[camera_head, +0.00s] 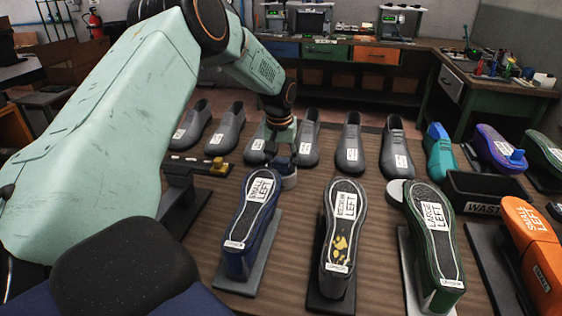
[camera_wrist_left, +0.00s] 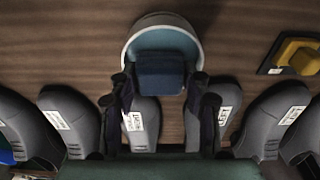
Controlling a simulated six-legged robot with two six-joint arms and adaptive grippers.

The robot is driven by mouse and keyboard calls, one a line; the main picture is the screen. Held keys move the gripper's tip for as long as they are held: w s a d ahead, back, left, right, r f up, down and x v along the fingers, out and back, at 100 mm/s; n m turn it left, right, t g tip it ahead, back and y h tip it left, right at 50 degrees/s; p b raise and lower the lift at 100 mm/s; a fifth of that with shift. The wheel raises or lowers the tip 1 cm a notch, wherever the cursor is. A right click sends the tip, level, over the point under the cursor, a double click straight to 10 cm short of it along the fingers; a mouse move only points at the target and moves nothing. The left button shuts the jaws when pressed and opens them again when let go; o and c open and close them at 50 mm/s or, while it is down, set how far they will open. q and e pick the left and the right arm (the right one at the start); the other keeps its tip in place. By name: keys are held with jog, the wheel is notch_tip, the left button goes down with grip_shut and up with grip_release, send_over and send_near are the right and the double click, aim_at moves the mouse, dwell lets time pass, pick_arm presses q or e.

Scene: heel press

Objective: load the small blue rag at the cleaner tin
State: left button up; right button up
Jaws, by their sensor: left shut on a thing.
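The cleaner tin (camera_wrist_left: 162,22) is a round, pale-rimmed tin with a teal inside, at the top middle of the left wrist view. In the head view the tin (camera_head: 290,181) stands on the bench, partly hidden behind my left gripper (camera_head: 283,158). The small blue rag (camera_wrist_left: 160,73) is a dark blue block between the fingers of my left gripper (camera_wrist_left: 160,92), which is shut on it. The rag overlaps the tin's opening from above; I cannot tell whether it touches the inside. My right gripper is not in view.
Grey shoes (camera_head: 350,150) stand in a row behind the tin. A blue shoe (camera_head: 250,222), a grey shoe (camera_head: 338,250) and a green shoe (camera_head: 436,245) sit sole-up on stands in front. A black waste bin (camera_head: 487,190) is at right. A yellow-topped tool (camera_head: 217,165) lies left.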

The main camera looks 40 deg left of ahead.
pick_arm(q)
jog(key=shift+s+r, duration=0.15)
jog(key=shift+s, duration=0.05)
jog(key=shift+s+a, duration=0.1)
jog(key=shift+a, duration=0.1)
jog(key=shift+w+d+f, duration=0.1)
jog(key=shift+w+f, duration=0.15)
jog(key=shift+f, duration=0.05)
jog(key=shift+s, duration=0.25)
jog(key=shift+w+f, duration=0.2)
jog(key=shift+f, duration=0.05)
jog(key=shift+s+f, duration=0.1)
jog(key=shift+f, duration=0.05)
dwell(0.6)
